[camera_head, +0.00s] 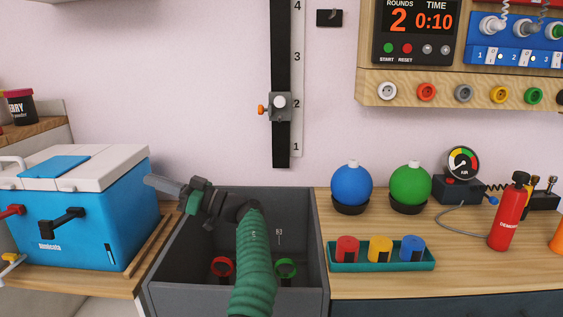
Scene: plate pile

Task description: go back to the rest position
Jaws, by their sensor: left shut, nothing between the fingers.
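My left arm in a green ribbed sleeve rises from the bottom middle over the dark grey basin (322,240). My left gripper (152,181) is shut and empty. It points left, its grey fingers near the right side of the blue cooler (70,230) with a white lid; I cannot tell whether they touch it. A red ring (222,267) and a green ring (287,268) show inside the basin, partly hidden by my arm. My right gripper is not in view.
Right of the basin, a teal tray (382,267) holds red, yellow and blue pieces. Behind it are a blue ball (351,184) and a green ball (410,184). A red extinguisher (507,220) stands at right. A numbered rail (297,60) hangs on the wall.

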